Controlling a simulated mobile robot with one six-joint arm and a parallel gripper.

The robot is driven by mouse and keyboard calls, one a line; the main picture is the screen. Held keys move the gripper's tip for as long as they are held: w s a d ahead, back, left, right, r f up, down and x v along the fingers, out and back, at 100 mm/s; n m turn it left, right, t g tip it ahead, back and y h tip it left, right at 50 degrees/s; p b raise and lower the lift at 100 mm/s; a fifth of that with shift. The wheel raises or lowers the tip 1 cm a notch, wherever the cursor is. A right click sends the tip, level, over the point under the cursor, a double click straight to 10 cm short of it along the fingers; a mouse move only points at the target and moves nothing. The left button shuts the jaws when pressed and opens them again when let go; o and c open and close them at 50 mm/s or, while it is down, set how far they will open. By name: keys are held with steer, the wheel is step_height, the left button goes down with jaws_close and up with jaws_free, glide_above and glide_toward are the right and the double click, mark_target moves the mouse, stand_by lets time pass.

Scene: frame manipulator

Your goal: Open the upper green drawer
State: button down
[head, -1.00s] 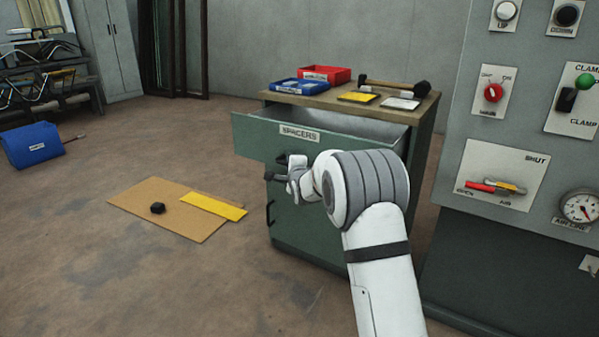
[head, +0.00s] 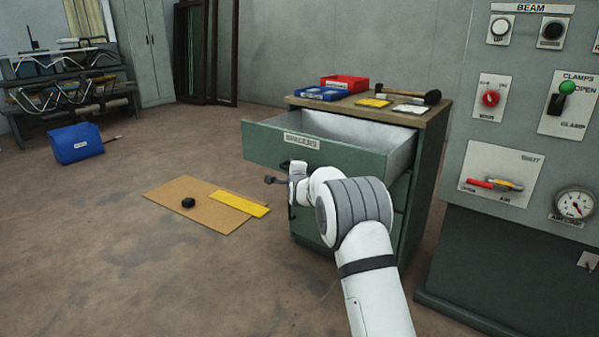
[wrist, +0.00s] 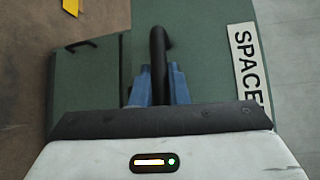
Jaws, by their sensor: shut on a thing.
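The upper green drawer (head: 262,146), labelled SPACERS, stands pulled far out of the green cabinet (head: 424,180). Its grey inside shows in the head view. My gripper (head: 284,172) is at the drawer front, below the label. In the wrist view the blue fingers (wrist: 159,86) are shut around the dark drawer handle (wrist: 158,48), with the label (wrist: 247,70) to the right. In the head view my wrist and arm hide part of the drawer front and the cabinet below it.
On the cabinet top are a blue tray (head: 321,93), a red tray (head: 344,84), a mallet (head: 405,96) and cards. A brown board (head: 185,210) with a yellow strip (head: 240,204) lies on the floor to the left. A control panel (head: 520,110) stands close on the right.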

steer(key=c, duration=1.8)
jaws_free()
steer(key=shift+a, duration=0.35)
steer(key=o, duration=0.4)
steer(key=shift+d, duration=0.25)
steer(key=shift+d, duration=0.1)
steer(key=s+r+p, duration=0.1)
steer(key=s+p, duration=0.1)
steer(key=s, duration=0.5)
steer(key=shift+s+d, duration=0.25)
steer(key=shift+s, duration=0.05)
